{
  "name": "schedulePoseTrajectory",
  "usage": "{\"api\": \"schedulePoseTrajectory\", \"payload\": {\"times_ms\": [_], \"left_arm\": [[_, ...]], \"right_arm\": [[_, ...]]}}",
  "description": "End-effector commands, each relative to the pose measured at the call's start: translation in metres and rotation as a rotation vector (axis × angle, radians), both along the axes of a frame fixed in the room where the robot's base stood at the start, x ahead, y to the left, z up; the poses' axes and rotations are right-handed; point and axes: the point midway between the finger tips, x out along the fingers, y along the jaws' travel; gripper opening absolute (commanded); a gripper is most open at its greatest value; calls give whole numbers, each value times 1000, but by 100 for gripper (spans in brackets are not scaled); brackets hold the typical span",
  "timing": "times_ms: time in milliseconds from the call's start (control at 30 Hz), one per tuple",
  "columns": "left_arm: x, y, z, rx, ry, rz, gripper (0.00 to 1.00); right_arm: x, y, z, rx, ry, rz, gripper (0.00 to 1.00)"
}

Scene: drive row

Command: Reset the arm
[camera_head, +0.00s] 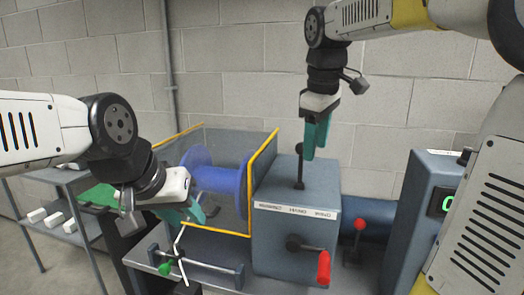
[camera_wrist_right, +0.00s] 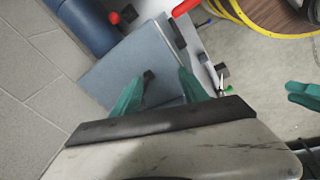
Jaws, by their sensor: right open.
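My right gripper (camera_head: 316,138) hangs fingers-down above the blue-grey gearbox (camera_head: 296,235). In the right wrist view its two teal fingers (camera_wrist_right: 160,75) are spread with nothing held. The black lever (camera_head: 299,168) stands upright on the gearbox top, just left of these fingers in the head view. Its dark knob (camera_wrist_right: 148,76) shows between the fingers in the wrist view, close to the left one; no contact is clear. My left gripper (camera_head: 195,212) is in front of the mesh guard, near a thin pale rod with a green knob (camera_head: 165,268). Its finger gap is not clear.
A blue spool (camera_head: 214,180) sits behind the yellow-edged guard (camera_head: 247,195). A red crank handle (camera_head: 323,268) sticks out of the gearbox front. A red-knobbed lever (camera_head: 359,225) and a display cabinet (camera_head: 425,205) stand at right. A shelf (camera_head: 65,180) is at left.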

Motion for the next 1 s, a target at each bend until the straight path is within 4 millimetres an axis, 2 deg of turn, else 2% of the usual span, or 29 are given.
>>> {"api": "schedulePoseTrajectory", "payload": {"times_ms": [33,200,400,600,1000], "left_arm": [[0,0,0,0,0,0,36],[0,0,0,0,0,0,36],[0,0,0,0,0,0,36],[0,0,0,0,0,0,36],[0,0,0,0,0,0,36]], "right_arm": [[-21,-5,-5,42,-35,-81,52],[-80,-12,-35,222,-133,-379,52],[-128,-13,-75,421,-203,-662,52],[-146,-12,-94,512,-224,-781,52],[-147,-12,-96,518,-223,-789,52]]}}
